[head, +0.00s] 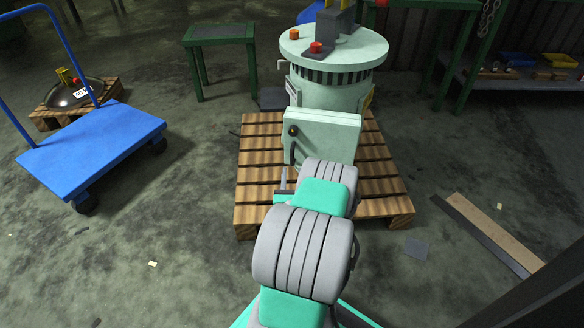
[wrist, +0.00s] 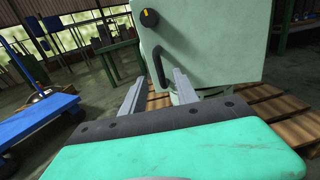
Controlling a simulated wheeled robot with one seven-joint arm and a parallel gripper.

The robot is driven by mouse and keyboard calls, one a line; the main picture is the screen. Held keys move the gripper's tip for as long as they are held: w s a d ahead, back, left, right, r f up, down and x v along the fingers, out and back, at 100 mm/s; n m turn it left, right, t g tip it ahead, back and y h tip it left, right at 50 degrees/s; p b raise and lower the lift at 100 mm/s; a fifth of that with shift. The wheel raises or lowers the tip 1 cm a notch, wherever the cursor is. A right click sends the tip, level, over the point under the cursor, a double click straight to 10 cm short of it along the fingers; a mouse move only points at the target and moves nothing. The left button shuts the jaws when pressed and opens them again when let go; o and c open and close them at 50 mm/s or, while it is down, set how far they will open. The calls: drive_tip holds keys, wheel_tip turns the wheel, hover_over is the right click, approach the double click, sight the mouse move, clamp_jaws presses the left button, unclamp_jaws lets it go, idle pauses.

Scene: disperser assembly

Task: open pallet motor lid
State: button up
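The motor (head: 330,95) is a pale green drum standing upright on a wooden pallet (head: 260,160). A flat pale green lid (head: 330,137) is on its near side, and it fills the upper middle of the wrist view (wrist: 210,45). The lid bears a round black knob (wrist: 149,17) with a yellow mark and, below it, a dark curved handle (wrist: 157,66). My gripper (wrist: 158,77) is open, its two grey fingers apart, one on each side of the handle in the wrist view. I cannot tell whether they touch it. In the head view my arm hides most of the gripper.
A blue cart (head: 95,145) stands at the left, with a dark dome on a small pallet (head: 110,90) behind it. A green table (head: 220,35) is at the back. Planks (head: 480,225) lie on the floor at the right. The floor between cart and pallet is clear.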

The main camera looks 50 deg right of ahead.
sight(293, 156)
drive_tip(key=x, duration=0.3)
drive_tip(key=p+x, duration=0.1)
drive_tip(key=x, duration=0.1)
drive_tip(key=shift+w+d+r, duration=0.2)
drive_tip(key=shift+w+d, duration=0.05)
drive_tip(key=shift+w, duration=0.1)
drive_tip(key=shift+w+d+f, duration=0.15)
drive_tip(key=shift+w+d, duration=0.2)
drive_tip(key=shift+d, duration=0.15)
drive_tip(key=shift+c, duration=0.4)
clamp_jaws()
idle(0.4)
